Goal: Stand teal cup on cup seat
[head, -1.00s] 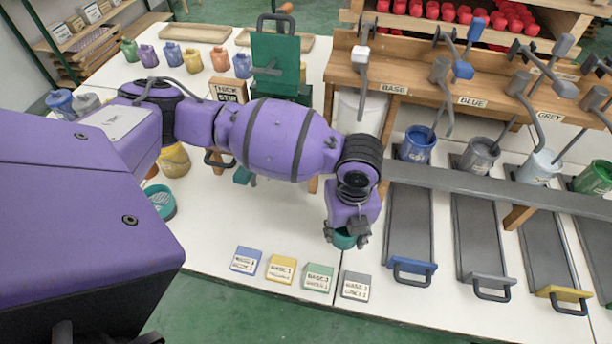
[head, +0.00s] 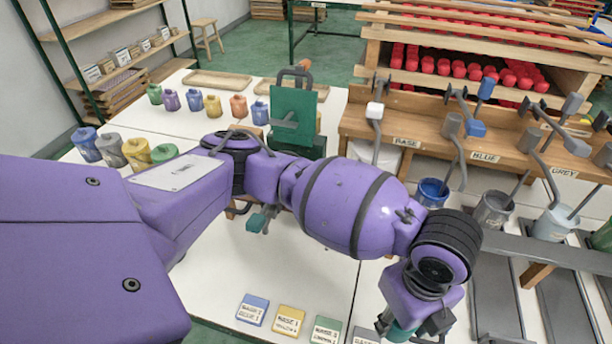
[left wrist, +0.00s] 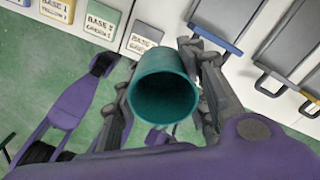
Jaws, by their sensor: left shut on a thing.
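The teal cup (left wrist: 165,90) is between the fingers of my left gripper (left wrist: 163,98) in the left wrist view, its open mouth facing the camera. The fingers are shut on its sides. In the head view the left gripper (head: 410,326) is at the bottom right, with a sliver of the teal cup (head: 399,332) showing below it. The cup is held near the front edge of the white table, right of the label cards. I cannot pick out the cup seat; my left arm covers part of the table.
Label cards (head: 290,320) lie along the table's front edge. A green stand (head: 294,117) is behind my arm. Several small jars (head: 213,106) stand at the back left. A wooden rack (head: 372,121) with paint pots, including a blue one (head: 432,192), stands right, above dark channels.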

